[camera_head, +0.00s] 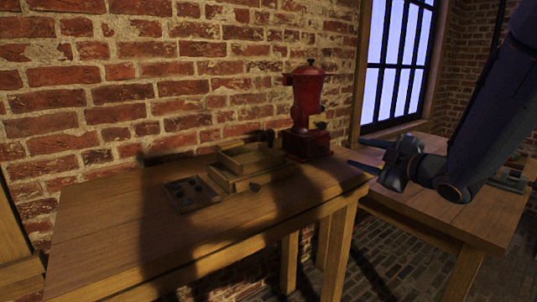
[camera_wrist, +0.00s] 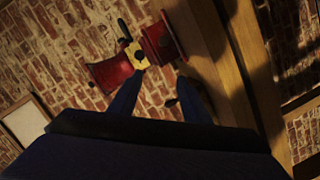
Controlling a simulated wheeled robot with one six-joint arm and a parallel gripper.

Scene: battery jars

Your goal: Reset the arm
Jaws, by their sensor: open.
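My gripper (camera_head: 366,155) is in the right part of the head view, raised at about the height of the red machine's base and to the right of it. Its two fingers point left and are spread apart, with nothing between them. In the wrist view the two dark fingers (camera_wrist: 154,96) reach up from the bottom, apart and empty. My blue arm comes in from the upper right of the head view.
A red machine (camera_head: 308,100) stands at the back of the wooden table (camera_head: 110,235); it also shows in the wrist view (camera_wrist: 112,72). Beside it are a wooden box (camera_head: 250,158) and a tray with dark round things (camera_head: 180,207). A second table (camera_head: 440,217) stands right, below my arm.

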